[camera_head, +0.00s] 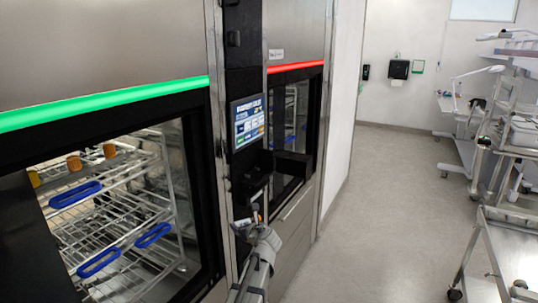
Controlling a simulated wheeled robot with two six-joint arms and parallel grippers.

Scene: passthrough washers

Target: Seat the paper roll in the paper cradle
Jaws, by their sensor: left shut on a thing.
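My left gripper (249,222) is at the lower middle, its grey arm rising from the bottom edge. It is just below the dark printer recess (256,188) in the black panel between the two washers. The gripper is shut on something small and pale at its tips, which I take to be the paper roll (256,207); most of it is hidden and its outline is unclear. The paper cradle cannot be made out separately inside the dark recess. I cannot tell whether the held thing touches the recess. My right gripper is not in view.
A lit screen (249,121) sits above the recess, and a black flap (292,165) juts out right of it. The left washer has a green light bar (105,104), the right one a red bar (296,67). Steel carts (513,245) stand at right; the floor between is clear.

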